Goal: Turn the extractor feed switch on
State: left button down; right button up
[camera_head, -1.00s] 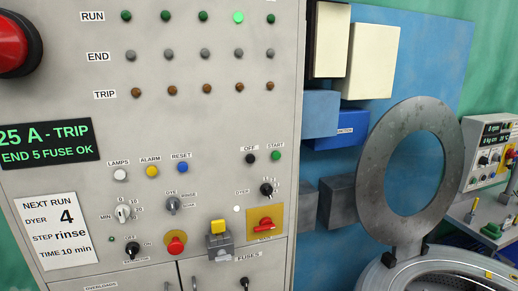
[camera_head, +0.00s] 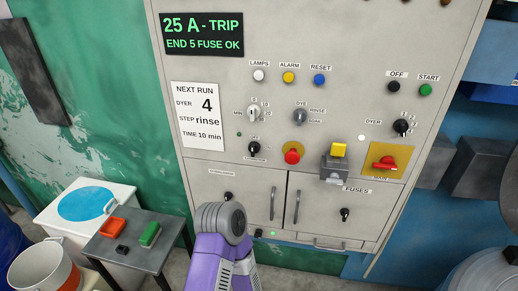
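A small black rotary switch (camera_head: 254,148) sits at the lower left of the grey control panel (camera_head: 350,50). It has an OFF label above it and a small label below that I cannot read clearly; it appears to be the extractor feed switch. Its pointer direction is too small to tell. A small dark green lamp (camera_head: 239,134) is at its upper left. A purple and grey link of my own arm rises from the bottom, below the switch and apart from it. Neither gripper's fingers show.
Close by are the white MIN dial (camera_head: 253,114), a red mushroom button (camera_head: 292,157) and a grey box with a yellow top (camera_head: 336,165). A red handle (camera_head: 385,163) is farther right. Cabinet doors (camera_head: 320,205) lie below. A small table (camera_head: 125,262) stands lower left.

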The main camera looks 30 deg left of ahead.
aim_at(254, 147)
jog(key=u, duration=0.35)
jog(key=k, duration=0.5)
jog(key=u, duration=1.3)
jog(key=i, duration=0.75)
jog(key=z, duration=0.65)
jog(key=i, duration=0.45)
jog(key=z, duration=0.4)
